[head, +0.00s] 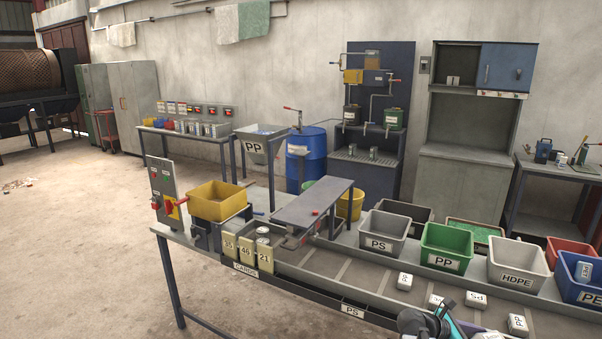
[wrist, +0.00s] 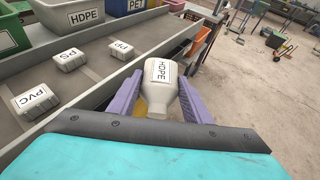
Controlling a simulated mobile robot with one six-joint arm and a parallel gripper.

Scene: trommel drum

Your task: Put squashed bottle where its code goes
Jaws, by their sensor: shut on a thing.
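My gripper (wrist: 160,104) is shut on a squashed white bottle (wrist: 157,72) labelled HDPE, held between its two purple fingers near the edge of the sorting bench. In the head view only part of my gripper (head: 428,322) shows at the bottom edge, and the bottle cannot be made out there. A white bin labelled HDPE (head: 516,279) stands in the row behind the belt. It also shows at the top left of the wrist view (wrist: 82,17).
Bins labelled PS (head: 381,245) and PP (head: 444,262) stand left of the HDPE bin, a blue PE-marked bin (head: 580,292) right of it. Several labelled white pieces, one marked PVC (wrist: 35,101), lie on the belt (head: 360,277). Open floor (wrist: 255,85) lies beside the bench.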

